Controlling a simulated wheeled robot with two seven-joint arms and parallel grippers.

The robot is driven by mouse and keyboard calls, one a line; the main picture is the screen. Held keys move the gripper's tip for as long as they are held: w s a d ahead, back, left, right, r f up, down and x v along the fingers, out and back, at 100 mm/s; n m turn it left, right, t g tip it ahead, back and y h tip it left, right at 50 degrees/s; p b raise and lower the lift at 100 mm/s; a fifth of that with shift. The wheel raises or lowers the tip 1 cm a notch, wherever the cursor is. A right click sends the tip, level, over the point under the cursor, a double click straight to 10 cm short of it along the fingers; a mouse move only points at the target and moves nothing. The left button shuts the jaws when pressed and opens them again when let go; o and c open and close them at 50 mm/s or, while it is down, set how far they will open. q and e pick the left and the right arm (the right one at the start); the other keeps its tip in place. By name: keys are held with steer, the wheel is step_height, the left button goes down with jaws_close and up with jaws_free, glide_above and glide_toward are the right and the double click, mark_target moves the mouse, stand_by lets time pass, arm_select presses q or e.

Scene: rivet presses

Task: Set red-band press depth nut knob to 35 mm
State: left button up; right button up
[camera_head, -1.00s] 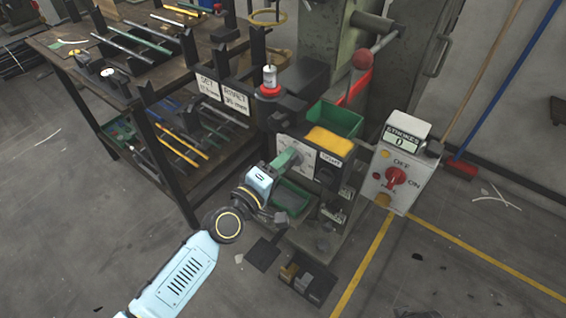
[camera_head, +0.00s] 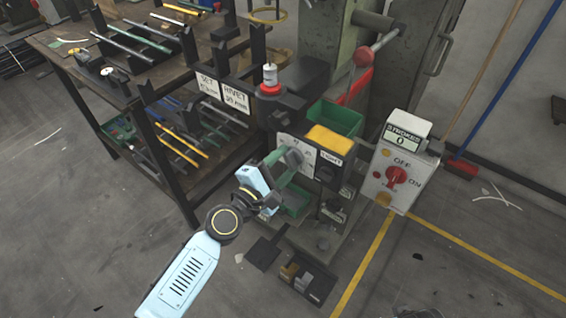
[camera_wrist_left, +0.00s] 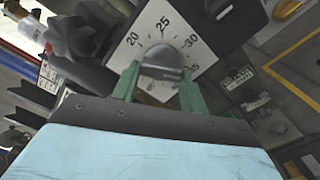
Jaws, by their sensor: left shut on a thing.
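The depth nut knob is a dark grey round knob (camera_wrist_left: 162,62) on a white dial plate (camera_wrist_left: 205,52) marked 20, 25, 30 and 35 in the wrist view. In the head view the knob (camera_head: 293,158) is on the dial (camera_head: 307,146) at the press front. My left gripper (camera_head: 284,163) has its green fingers on either side of the knob, shut on it; they also show in the wrist view (camera_wrist_left: 160,88). I cannot tell which number the knob points to. The press has a red band (camera_head: 270,89) above. My right gripper is out of view.
A green bin (camera_head: 335,119) and yellow pad (camera_head: 329,140) are beside the dial. A control box (camera_head: 398,177) with a red switch stands right, its counter at 0. A rack (camera_head: 160,140) of rods is left.

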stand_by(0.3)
arm_select(q)
steer(key=o, duration=1)
steer(key=b+v, duration=0.1)
steer(key=v, duration=1.2)
steer(key=shift+s+a, duration=0.15)
steer(key=shift+s, duration=0.05)
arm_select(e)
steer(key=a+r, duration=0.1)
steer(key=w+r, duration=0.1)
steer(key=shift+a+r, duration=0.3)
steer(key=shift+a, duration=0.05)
